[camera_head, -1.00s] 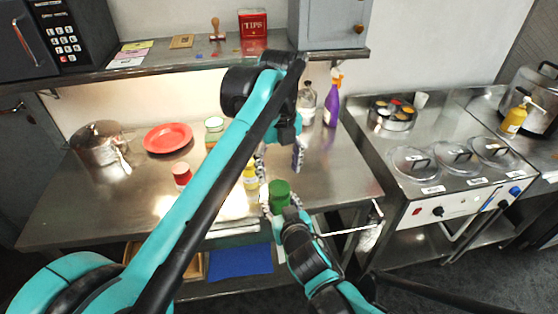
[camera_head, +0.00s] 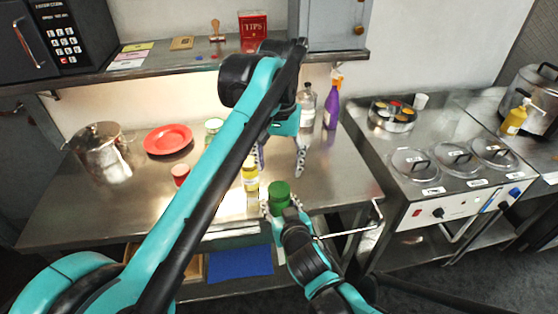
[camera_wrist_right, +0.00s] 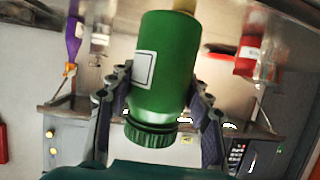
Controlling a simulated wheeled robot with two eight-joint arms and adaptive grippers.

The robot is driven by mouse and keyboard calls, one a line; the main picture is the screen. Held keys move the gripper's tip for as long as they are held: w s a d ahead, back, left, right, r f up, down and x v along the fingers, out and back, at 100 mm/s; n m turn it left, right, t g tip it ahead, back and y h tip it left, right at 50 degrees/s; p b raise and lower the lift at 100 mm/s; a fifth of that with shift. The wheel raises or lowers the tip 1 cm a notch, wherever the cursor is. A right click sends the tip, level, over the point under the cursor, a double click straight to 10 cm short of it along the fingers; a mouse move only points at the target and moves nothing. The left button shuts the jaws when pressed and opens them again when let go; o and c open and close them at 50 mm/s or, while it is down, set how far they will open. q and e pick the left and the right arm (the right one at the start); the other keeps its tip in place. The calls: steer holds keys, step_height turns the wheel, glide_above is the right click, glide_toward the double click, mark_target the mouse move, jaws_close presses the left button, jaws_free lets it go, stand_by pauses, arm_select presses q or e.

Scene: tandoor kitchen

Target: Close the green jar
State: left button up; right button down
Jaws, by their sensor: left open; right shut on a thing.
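The green jar (camera_head: 280,192) is near the front edge of the steel table, with my right gripper (camera_head: 283,208) around it. In the right wrist view, the fingers are shut on the green jar (camera_wrist_right: 165,62) from both sides. Its ribbed green lid (camera_wrist_right: 149,134) sits at the jar's mouth, with a thin pale strip between lid and body. I cannot tell whether the lid is screwed tight. My left gripper (camera_head: 281,158) is open and empty, fingers pointing down, above and behind the jar.
A yellow bottle (camera_head: 250,177) stands close behind the jar, left of it. A red jar (camera_head: 180,174), a red plate (camera_head: 168,139), a steel pot (camera_head: 100,150), a clear bottle (camera_head: 307,104) and a purple spray bottle (camera_head: 332,106) are farther off. A shelf (camera_head: 190,58) runs above the back.

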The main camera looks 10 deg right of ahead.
mark_target(279, 189)
arm_select(q)
steer(key=n, duration=0.4)
steer(key=shift+r+n, duration=0.2)
steer(key=shift+n, duration=0.1)
steer(key=n, duration=0.4)
steer(key=shift+r+n, duration=0.15)
steer(key=shift+n, duration=0.15)
steer(key=shift+f, duration=4)
